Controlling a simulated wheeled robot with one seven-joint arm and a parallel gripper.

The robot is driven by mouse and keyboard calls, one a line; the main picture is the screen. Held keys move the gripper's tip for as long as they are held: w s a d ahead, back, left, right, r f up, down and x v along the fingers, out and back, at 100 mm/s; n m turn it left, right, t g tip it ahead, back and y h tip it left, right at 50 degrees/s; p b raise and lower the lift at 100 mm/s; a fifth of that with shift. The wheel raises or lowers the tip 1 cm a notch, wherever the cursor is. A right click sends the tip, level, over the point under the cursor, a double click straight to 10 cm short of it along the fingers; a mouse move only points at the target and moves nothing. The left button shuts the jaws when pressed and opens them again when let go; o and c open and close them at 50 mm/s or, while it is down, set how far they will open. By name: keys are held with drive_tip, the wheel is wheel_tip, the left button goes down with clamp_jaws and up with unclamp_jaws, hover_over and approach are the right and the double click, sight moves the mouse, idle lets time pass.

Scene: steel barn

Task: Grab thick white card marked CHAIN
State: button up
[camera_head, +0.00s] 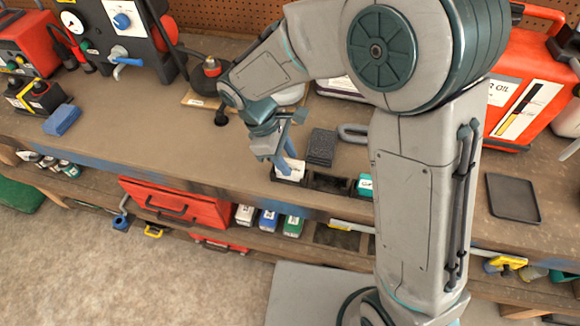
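A white card or block (291,168) stands at the bench's front edge in a small dark holder. Any marking on it is too small to read. My gripper (282,161) points down right at it, with its blue-grey fingers over the card's upper left part. The fingers hide part of the card, and I cannot tell whether they are closed on it. A green-and-white item (364,186) sits in a similar holder to the right, with a dark empty-looking compartment (330,183) between them.
A dark block (321,146) lies just behind the holders. White, blue and green items (268,219) stand on the lower shelf beside a red drawer (178,203). A red oil can (520,88) and black tray (513,197) are at right. The bench's left middle (140,130) is clear.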

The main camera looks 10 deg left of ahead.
drive_tip(key=shift+x, duration=1)
clamp_jaws()
